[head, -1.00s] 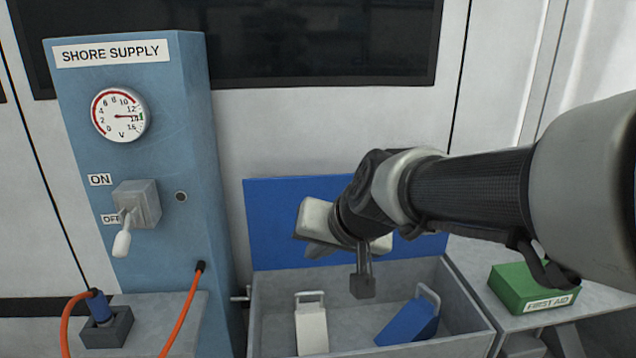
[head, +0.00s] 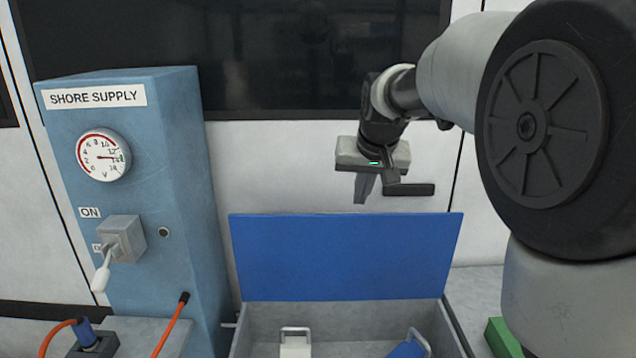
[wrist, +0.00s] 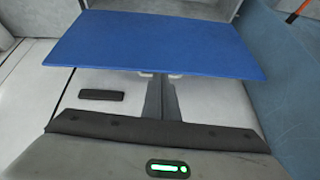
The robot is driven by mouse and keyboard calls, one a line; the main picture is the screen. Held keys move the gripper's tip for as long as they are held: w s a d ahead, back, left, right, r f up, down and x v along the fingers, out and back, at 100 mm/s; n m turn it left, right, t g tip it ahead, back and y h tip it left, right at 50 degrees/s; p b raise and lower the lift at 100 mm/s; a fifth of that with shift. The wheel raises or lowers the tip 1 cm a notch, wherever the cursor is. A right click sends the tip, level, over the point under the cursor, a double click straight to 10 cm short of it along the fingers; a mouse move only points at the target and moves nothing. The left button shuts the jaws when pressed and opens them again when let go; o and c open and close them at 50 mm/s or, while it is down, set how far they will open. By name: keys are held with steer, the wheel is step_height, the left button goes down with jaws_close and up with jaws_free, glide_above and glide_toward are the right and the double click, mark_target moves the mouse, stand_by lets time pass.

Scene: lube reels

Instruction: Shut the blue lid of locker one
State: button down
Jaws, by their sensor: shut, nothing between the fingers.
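The blue lid (head: 345,256) stands raised at the back of the grey open locker (head: 350,322) in the head view. My gripper (head: 362,198) is shut and empty, with its fingers pointing down above the lid's top edge. In the wrist view the blue lid (wrist: 160,42) spans the upper middle, and the shut fingers (wrist: 160,82) reach up to its near edge. I cannot tell whether they touch it. A white block with a handle (head: 295,347) and a blue block with a handle (head: 407,348) are inside the locker, partly cut off by the frame.
A blue shore supply post (head: 150,270) with a gauge and a switch stands left of the locker. An orange cable (head: 170,325) hangs at its front. A green box (head: 502,338) is to the right, partly hidden by my arm. A dark window (head: 250,60) lies behind.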

steer(key=w+a+f+p, duration=0.1)
steer(key=w+a+p, duration=0.35)
steer(key=w, duration=0.85)
steer(key=shift+n+h, duration=0.3)
steer(key=f, duration=0.3)
steer(key=w+f, duration=0.1)
steer(key=f, duration=0.2)
steer(key=a+f, duration=0.1)
steer(key=f, duration=0.2)
steer(key=shift+w+f+p, duration=0.2)
steer(key=shift+w+p, duration=0.15)
steer(key=shift+p, duration=0.05)
steer(key=shift+d+f, duration=0.1)
